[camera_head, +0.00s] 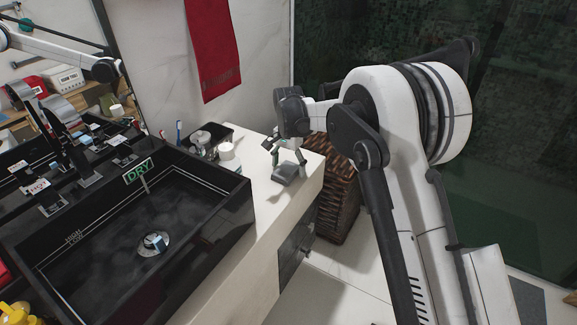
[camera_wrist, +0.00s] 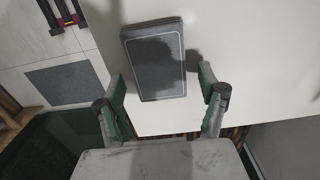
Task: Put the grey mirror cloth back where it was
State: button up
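A small dark grey folded pad with a pale border line, which looks like the grey mirror cloth (camera_wrist: 154,58), lies flat on the pale counter. In the head view the grey cloth (camera_head: 285,173) is near the counter's right end, right of the black sink. My gripper (camera_wrist: 162,86) is open and empty above it. In the wrist view its fingers are apart, one on each side of the cloth's near part, with no clear contact. In the head view my gripper (camera_head: 287,152) points down just above and behind the cloth.
The black sink (camera_head: 150,240) with a "DRY" label fills the left. A black tray (camera_head: 217,135), a white jar (camera_head: 228,156) and toothbrushes stand behind it. A wicker basket (camera_head: 337,190) is beside the counter's end. A red towel (camera_head: 213,50) hangs on the wall. The counter's front part is clear.

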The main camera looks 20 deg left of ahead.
aim_at(288, 167)
jog(key=shift+r, duration=0.15)
notch_tip(288, 167, up, 12)
jog(key=p, duration=0.1)
jog(key=shift+p, duration=0.3)
